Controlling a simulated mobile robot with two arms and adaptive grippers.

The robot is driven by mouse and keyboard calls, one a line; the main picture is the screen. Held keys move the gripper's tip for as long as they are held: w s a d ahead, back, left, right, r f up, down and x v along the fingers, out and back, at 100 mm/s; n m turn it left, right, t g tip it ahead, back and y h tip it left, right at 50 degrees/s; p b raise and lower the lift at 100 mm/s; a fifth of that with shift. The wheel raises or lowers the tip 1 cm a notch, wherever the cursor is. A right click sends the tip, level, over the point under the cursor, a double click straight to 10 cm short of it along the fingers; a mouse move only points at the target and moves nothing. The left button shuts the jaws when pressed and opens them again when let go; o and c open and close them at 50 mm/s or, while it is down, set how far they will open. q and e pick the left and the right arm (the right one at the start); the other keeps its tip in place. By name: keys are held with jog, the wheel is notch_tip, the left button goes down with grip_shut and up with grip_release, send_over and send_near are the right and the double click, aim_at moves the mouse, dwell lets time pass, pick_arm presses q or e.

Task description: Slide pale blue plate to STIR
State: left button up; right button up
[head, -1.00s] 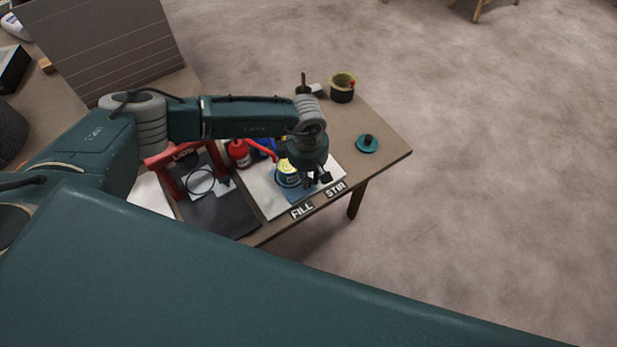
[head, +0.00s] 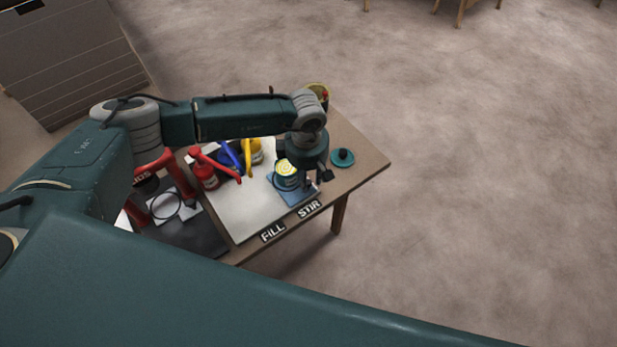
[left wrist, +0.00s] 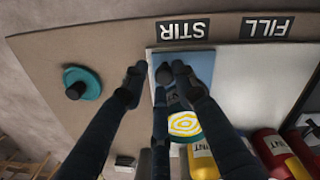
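The pale blue plate (head: 291,197) lies flat on the white board, at the STIR label (head: 308,208); the plate also shows below the STIR label in the left wrist view (left wrist: 200,65). An open can (head: 286,176) with yellow and white rings on top stands on the plate. My left gripper (head: 317,182) is low over the plate's outer end. In the left wrist view its fingers (left wrist: 160,77) stand apart, with a small dark round piece between them; whether they grip it is unclear. My right gripper is not in view.
The FILL label (head: 272,232) is beside STIR. A teal lid with a dark knob (head: 343,158) lies right of the gripper. A dark mat (head: 200,238) lies left. The table's front edge is close.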

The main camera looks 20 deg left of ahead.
pick_arm(q)
notch_tip(320, 180, up, 12)
jog(key=shift+s, duration=0.35)
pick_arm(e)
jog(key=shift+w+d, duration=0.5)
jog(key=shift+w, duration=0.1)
pick_arm(q)
jog(key=shift+a+f, duration=0.1)
